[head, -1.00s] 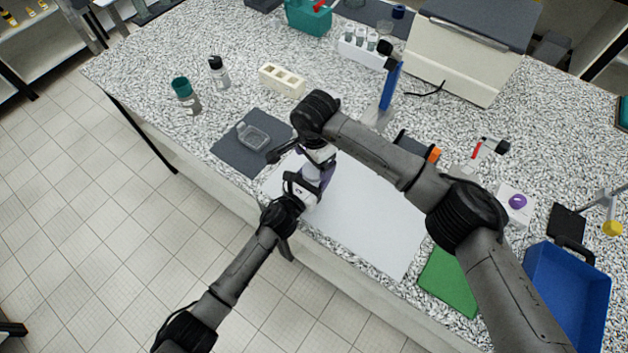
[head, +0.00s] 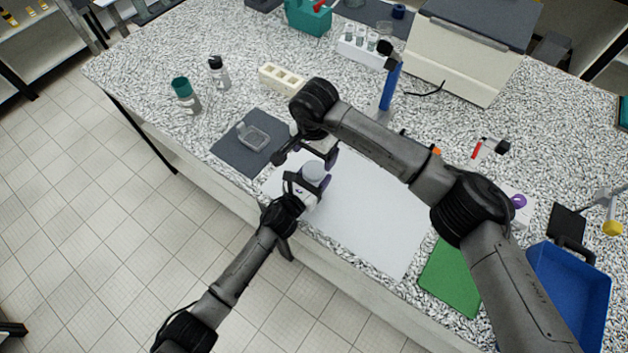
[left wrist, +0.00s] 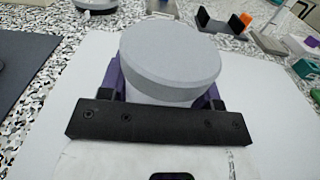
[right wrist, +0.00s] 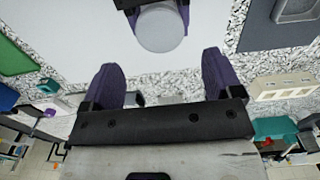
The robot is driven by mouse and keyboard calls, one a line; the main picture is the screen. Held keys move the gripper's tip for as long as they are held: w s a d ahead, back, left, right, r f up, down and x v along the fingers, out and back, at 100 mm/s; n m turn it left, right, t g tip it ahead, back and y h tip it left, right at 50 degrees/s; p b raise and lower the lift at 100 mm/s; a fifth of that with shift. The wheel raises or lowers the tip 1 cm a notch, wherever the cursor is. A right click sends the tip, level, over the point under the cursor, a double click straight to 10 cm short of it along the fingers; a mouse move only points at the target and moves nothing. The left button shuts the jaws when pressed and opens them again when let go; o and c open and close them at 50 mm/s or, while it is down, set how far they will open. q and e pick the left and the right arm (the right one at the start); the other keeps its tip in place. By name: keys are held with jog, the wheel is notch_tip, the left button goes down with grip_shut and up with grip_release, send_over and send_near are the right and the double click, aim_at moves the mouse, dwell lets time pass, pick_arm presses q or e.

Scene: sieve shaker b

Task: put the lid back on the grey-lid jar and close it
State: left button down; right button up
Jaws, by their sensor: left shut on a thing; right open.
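The grey-lid jar stands on the white mat (head: 375,215) near its left corner, with its round grey lid (head: 314,171) on top. In the left wrist view the lid (left wrist: 171,57) covers the jar mouth and looks level; whether it is fully tightened I cannot tell. My left gripper (head: 306,187) is shut on the jar body below the lid, its purple fingers on both sides. My right gripper (right wrist: 163,80) is open and empty, apart from the lid, which also shows in the right wrist view (right wrist: 160,30). In the head view it is above and behind the jar.
A dark mat (head: 232,158) with a clear dish (head: 252,137) lies left of the jar. A cream rack (head: 282,80) and two bottles stand behind it. A green mat (head: 450,278) and blue tray (head: 565,300) are at the right. Much of the white mat is clear.

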aim_at(314, 169)
jog(key=shift+f, duration=3.7)
jog(key=shift+c, duration=0.4)
jog(key=c, duration=0.8)
jog(key=shift+m, duration=1.6)
jog(key=shift+c, duration=0.2)
jog(key=o, duration=1)
jog(key=shift+r, duration=0.1)
